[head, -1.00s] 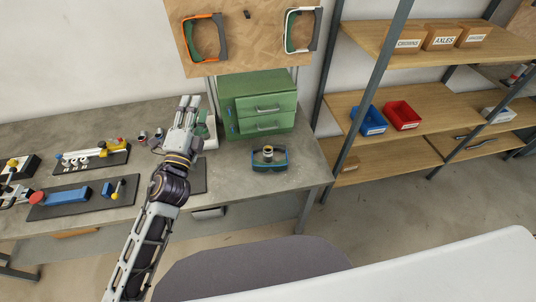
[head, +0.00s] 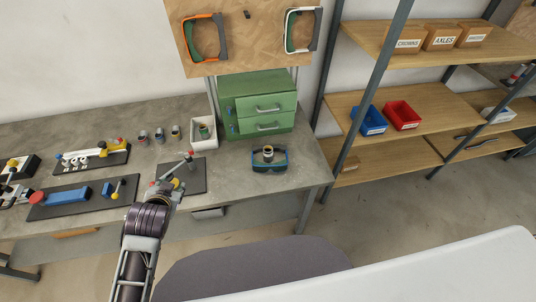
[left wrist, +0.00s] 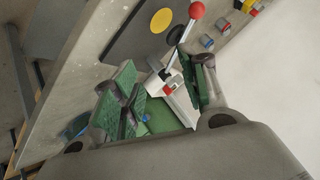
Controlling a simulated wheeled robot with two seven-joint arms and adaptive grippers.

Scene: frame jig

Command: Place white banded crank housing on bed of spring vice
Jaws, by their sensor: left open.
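Several small banded housings (head: 160,135) stand in a row at the back; another sits on a blue-and-dark holder (head: 270,164) at right, with a light top and bands. I cannot tell surely which is the white banded one. A blue block with a red knob (head: 66,196) on a dark plate at left looks like the spring vice. My right gripper is out of view.
Another dark plate with a yellow-and-white fixture (head: 98,152) lies at back left. Shelves (head: 440,105) stand at right. Bare bench shows around the holder.

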